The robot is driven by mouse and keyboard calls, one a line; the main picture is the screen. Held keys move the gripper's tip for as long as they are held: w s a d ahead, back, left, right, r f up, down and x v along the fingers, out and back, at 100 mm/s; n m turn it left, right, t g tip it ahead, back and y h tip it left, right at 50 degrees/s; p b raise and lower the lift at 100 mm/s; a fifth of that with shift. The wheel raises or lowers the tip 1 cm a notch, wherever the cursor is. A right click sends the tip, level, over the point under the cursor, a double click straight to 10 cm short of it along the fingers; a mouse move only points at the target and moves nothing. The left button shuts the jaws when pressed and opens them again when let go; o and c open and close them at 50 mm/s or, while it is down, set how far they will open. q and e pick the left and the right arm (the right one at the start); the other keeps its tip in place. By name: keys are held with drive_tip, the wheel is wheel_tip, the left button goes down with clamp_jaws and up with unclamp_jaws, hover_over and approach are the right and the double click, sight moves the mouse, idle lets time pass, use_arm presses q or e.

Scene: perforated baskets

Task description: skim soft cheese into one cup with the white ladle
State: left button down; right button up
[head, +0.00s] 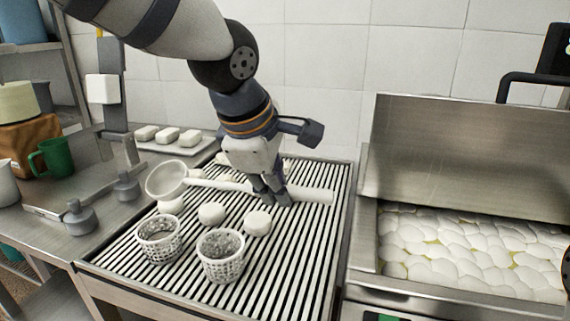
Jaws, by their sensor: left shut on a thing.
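My left gripper (272,196) is shut on the handle of the white ladle (312,194), over the slatted rack. The ladle's round bowl (166,180) points to the left and looks empty. Two white perforated cups stand upright on the front part of the rack: a left cup (158,240) and a right cup (220,257). Soft cheese (470,245) lies as white lumps in yellowish liquid in the steel vat at the right. I cannot tell if the ladle touches the rack.
The slatted rack (300,262) also holds white cheese pieces (257,223) behind the cups. The vat's raised steel wall (458,142) stands behind the curds. A tray of white blocks (168,136), a scale (118,165) and a green mug (52,157) are at the left.

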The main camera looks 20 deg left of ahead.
use_arm(q)
drive_tip(key=shift+s+r+g, duration=0.1)
drive_tip(key=shift+s+g, duration=0.1)
drive_tip(key=shift+g, duration=0.3)
drive_tip(key=g, duration=0.3)
drive_tip(key=shift+d+r+g, duration=0.2)
drive_tip(key=shift+g, duration=0.2)
drive_tip(key=shift+r, duration=0.15)
